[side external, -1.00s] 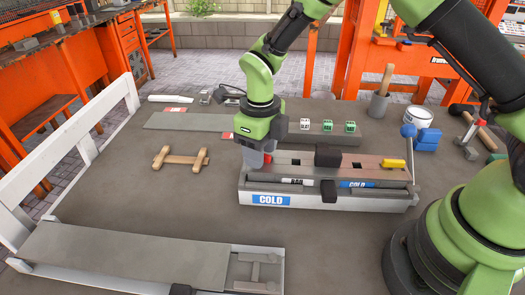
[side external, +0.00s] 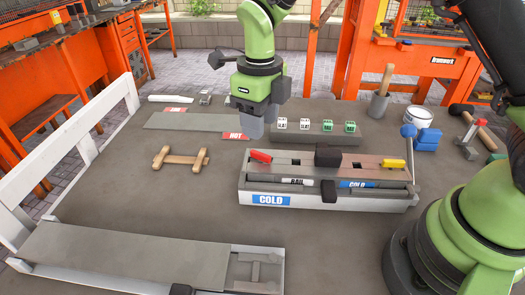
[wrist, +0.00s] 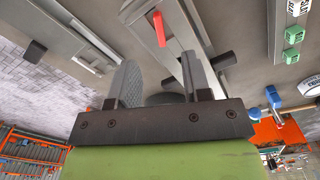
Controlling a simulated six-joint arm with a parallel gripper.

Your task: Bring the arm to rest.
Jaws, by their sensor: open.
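My gripper (side external: 250,122) hangs in the air above the table, up and to the left of the grey fixture marked COLD (side external: 228,200). In the wrist view my gripper (wrist: 158,85) shows two fingers spread apart with nothing between them. A red piece (side external: 260,156) lies on the left end of the fixture, clear of the fingers; it also shows in the wrist view (wrist: 159,29). A yellow piece (side external: 393,163) sits at the fixture's right end.
White and green blocks (side external: 305,125) stand in a row behind the fixture. A wooden piece (side external: 180,160) lies on the table to the left. A long grey board (side external: 120,252) lies at the front left.

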